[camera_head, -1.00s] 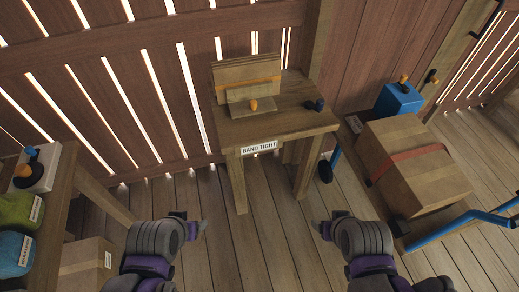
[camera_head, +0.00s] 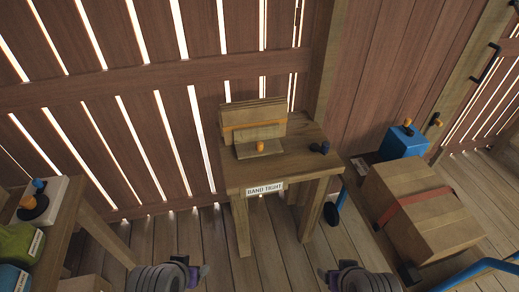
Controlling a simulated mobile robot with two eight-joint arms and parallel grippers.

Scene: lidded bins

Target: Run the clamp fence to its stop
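A small wooden table (camera_head: 233,179) stands against the slatted wall, with a label (camera_head: 265,189) on its front edge that seems to read "BAND TIGHT". On it stands an upright stack of flat brown sheets (camera_head: 252,114) with an orange band (camera_head: 240,126) around it. A low upright board, seemingly the clamp fence (camera_head: 245,150), stands in front of the stack with an orange knob (camera_head: 260,146). Whether it touches the stack I cannot tell. My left gripper (camera_head: 196,276) and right gripper (camera_head: 329,276) are low in the picture, apart from the table; their finger openings are unclear.
A cardboard box (camera_head: 420,210) with a red strap and a blue container (camera_head: 402,143) are at the right. A bench (camera_head: 65,215) with a white box and bags is at the left. The floor before the table is clear.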

